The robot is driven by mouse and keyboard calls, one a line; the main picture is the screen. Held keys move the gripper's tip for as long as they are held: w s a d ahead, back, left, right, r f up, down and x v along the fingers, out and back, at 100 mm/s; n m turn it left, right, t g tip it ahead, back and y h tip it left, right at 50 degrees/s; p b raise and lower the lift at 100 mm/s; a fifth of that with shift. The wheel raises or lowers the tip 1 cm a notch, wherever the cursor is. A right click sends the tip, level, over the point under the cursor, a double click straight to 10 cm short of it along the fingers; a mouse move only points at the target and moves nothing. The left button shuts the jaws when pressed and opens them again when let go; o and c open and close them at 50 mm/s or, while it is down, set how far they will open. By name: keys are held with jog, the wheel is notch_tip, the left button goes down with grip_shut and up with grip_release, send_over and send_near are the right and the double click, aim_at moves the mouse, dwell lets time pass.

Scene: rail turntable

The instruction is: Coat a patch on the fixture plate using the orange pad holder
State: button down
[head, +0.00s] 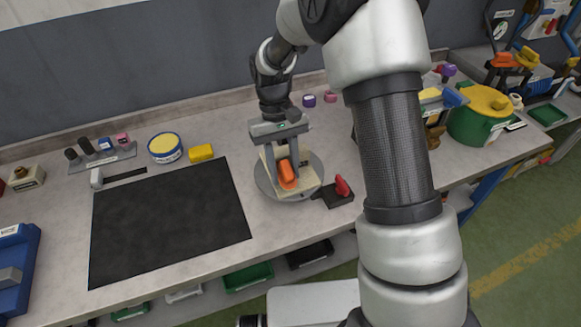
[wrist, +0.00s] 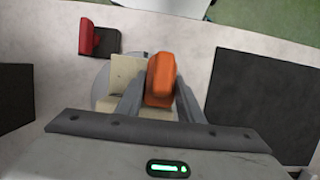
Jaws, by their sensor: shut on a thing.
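The orange pad holder (head: 287,175) is between the fingers of my gripper (head: 286,168), which is shut on it. In the wrist view the holder (wrist: 160,80) stands between the two grey fingers (wrist: 160,105). Below it is the pale cream fixture plate (head: 305,181), on the round grey turntable (head: 262,184). The plate (wrist: 124,72) also shows in the wrist view, partly hidden by the holder and fingers. I cannot tell whether the pad's underside touches the plate. No coated patch can be made out.
A red-handled clamp (head: 341,188) on a dark base stands right of the turntable. A black mat (head: 165,222) lies to the left. A yellow-topped round tin (head: 164,147) and a yellow block (head: 201,153) are behind the mat. A green pot (head: 480,118) stands at the right.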

jog(key=shift+s+a+r, duration=0.1)
jog(key=shift+a+r, duration=0.05)
jog(key=shift+a, duration=1.2)
jog(key=shift+d, duration=0.1)
